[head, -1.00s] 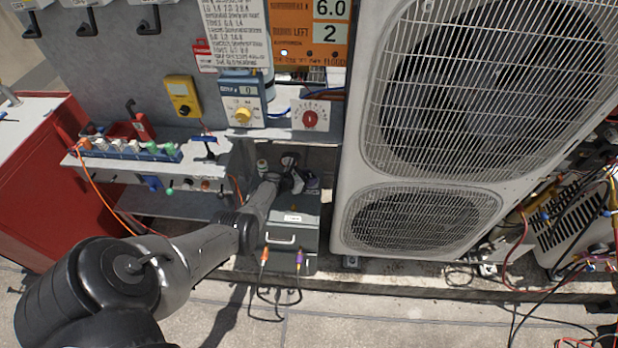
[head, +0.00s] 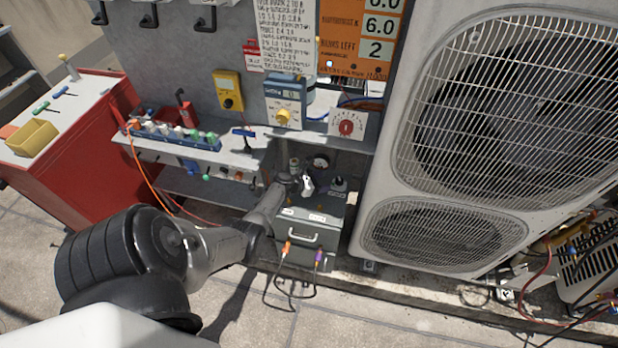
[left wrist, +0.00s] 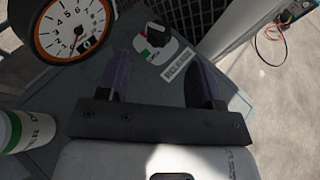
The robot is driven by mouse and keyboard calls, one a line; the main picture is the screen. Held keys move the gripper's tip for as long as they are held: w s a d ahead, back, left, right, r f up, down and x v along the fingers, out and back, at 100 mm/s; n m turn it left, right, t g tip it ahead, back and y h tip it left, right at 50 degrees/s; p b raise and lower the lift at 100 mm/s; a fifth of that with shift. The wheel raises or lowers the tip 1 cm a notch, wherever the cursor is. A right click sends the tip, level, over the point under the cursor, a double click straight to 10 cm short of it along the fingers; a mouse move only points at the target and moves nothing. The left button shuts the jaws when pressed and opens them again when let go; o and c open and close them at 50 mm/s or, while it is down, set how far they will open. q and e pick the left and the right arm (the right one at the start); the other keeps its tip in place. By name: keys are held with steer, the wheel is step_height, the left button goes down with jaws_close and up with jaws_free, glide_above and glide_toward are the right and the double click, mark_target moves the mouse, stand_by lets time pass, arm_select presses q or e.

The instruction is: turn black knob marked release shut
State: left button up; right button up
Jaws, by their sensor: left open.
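The black knob (left wrist: 157,36) sits on a white base with red and green marks, on a grey panel at the top of the left wrist view. A printed label (left wrist: 177,67) that seems to read "RELEASE" is beside it. My left gripper (left wrist: 155,62) is open, its two purple-dark fingers apart and nothing between them; the knob lies just beyond the fingertips, apart from them. In the head view my left gripper (head: 306,185) is over the grey box (head: 312,222) below the shelf. A small dark knob-like shape (head: 339,185) shows right of it. My right gripper is not in view.
A round gauge (left wrist: 73,27) stands left of the knob, and a white-green cylinder (left wrist: 25,130) is near the left edge. The large condenser unit (head: 455,130) walls off the right. A shelf with a red dial (head: 347,124) overhangs behind.

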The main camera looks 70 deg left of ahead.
arm_select(q)
steer(key=shift+p+v, duration=0.8)
steer(key=shift+v, duration=2.1)
